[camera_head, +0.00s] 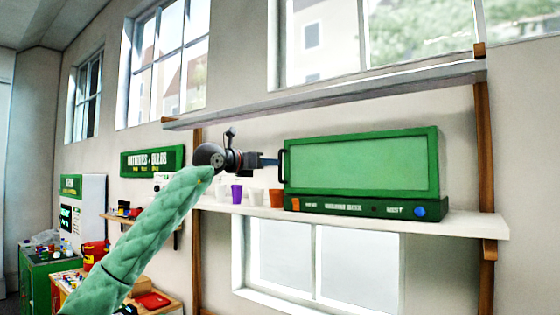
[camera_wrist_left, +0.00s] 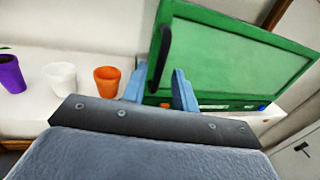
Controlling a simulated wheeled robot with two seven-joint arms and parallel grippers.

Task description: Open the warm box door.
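The green warm box (camera_head: 375,209) stands on the white shelf, its framed door (camera_head: 365,162) looking shut. The door also fills the upper right of the left wrist view (camera_wrist_left: 235,60). A black upright handle (camera_head: 283,166) is on the door's left edge; it shows in the left wrist view (camera_wrist_left: 161,55) too. My left gripper (camera_head: 275,161) is at the handle from the left. In the left wrist view its two blue fingers (camera_wrist_left: 160,88) are apart, with the handle's lower part in line with the gap. Whether they touch it, I cannot tell. My right gripper is not in view.
A purple cup (camera_head: 236,193), a white cup (camera_head: 256,196) and an orange cup (camera_head: 276,197) stand on the shelf (camera_head: 470,225) left of the box. An upper shelf (camera_head: 330,95) runs above the box. The air in front of the door looks clear.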

